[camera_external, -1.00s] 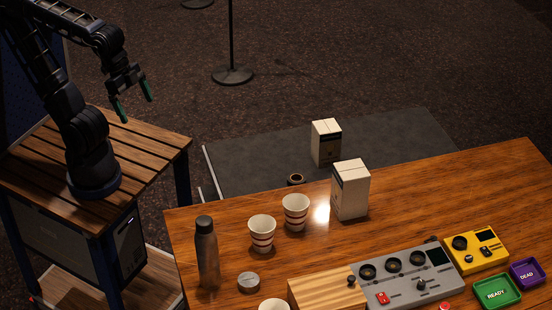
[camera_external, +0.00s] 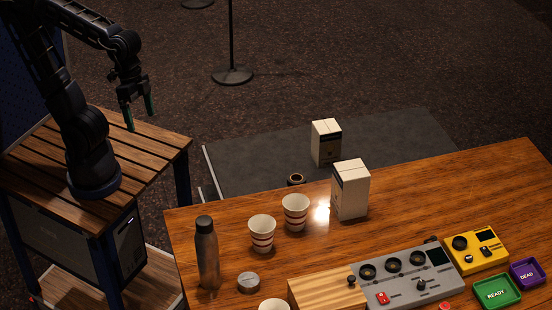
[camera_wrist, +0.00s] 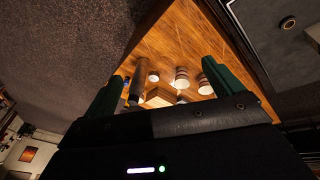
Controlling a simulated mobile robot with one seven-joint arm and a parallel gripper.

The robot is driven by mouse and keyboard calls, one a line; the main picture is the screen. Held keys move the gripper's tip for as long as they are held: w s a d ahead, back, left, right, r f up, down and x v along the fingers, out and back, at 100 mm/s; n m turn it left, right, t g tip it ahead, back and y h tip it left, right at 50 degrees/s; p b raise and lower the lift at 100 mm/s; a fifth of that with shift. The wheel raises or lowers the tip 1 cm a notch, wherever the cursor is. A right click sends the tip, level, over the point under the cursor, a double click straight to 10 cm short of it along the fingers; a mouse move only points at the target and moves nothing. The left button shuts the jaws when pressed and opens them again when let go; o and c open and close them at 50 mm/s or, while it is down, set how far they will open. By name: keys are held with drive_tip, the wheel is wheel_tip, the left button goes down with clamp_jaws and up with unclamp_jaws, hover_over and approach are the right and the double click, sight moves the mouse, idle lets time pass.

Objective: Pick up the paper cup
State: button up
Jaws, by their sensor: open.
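Two white paper cups with dark red stripes stand upright on the wooden table: one (camera_external: 262,234) to the right of the bottle, another (camera_external: 296,212) just right of and behind it. A third white cup (camera_external: 273,305) is cut off by the bottom edge, mostly out of view. My gripper (camera_external: 141,116) hangs in the air above my slatted stand, left of the table and well away from the cups. Its green fingers are apart and empty. In the wrist view, small striped cups (camera_wrist: 181,78) show between the open fingers (camera_wrist: 160,88).
A dark bottle (camera_external: 207,255) and a round tin (camera_external: 248,282) stand left of and in front of the cups. A white carton (camera_external: 350,190) stands to their right. A wooden box (camera_external: 325,291), grey mixer (camera_external: 408,280) and yellow device (camera_external: 476,247) lie in front. The table's back right is clear.

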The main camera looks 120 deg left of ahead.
drive_tip(key=w+d+f+n+g+h, duration=0.2)
drive_tip(key=w+f+n+h, duration=0.3)
drive_tip(key=w, duration=0.4)
drive_tip(key=n+t+h, duration=0.4)
drive_tip(key=n+t, duration=0.4)
drive_tip(key=n, duration=1.1)
approach(260, 220)
drive_tip(key=w+d, duration=0.2)
drive_tip(key=x, duration=0.2)
drive_tip(key=f+x, duration=0.1)
drive_tip(key=x, duration=0.2)
drive_tip(key=shift+d+f, duration=0.1)
drive_tip(key=shift+r+x, duration=0.15)
drive_tip(key=shift+x, duration=1.2)
drive_tip(key=shift+r+x, duration=0.15)
drive_tip(key=shift+x, duration=1.15)
drive_tip(key=shift+d, duration=0.1)
drive_tip(key=c, duration=1)
